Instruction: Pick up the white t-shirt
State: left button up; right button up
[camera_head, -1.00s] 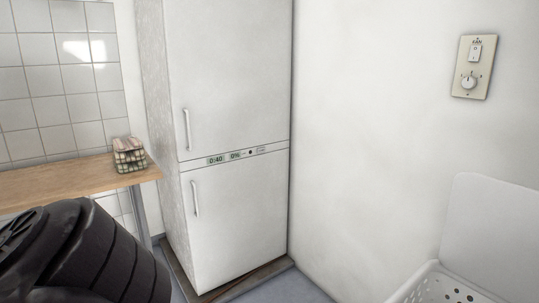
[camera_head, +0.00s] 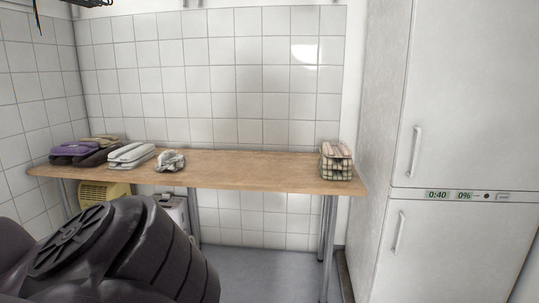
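Several folded cloth items lie on a wooden table (camera_head: 240,170) against the tiled wall. A white or light grey folded item (camera_head: 131,155) lies left of the middle; it may be the white t-shirt, but I cannot be sure. Beside it on the right is a small crumpled whitish cloth (camera_head: 170,161). My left arm fills the lower left of the view, well in front of the table. Neither gripper is in view.
A purple folded item (camera_head: 72,150) and a tan one (camera_head: 100,140) lie at the table's left end. A yellow object (camera_head: 98,192) is under the table. Floor (camera_head: 260,272) is clear.

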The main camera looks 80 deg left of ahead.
aim_at(168, 160)
jog(key=u, duration=3)
jog(key=i+j+u, duration=0.25)
jog(key=i+j, duration=0.4)
jog(key=i+j+u, duration=0.2)
jog(key=i+j, duration=0.35)
jog(key=i, duration=0.15)
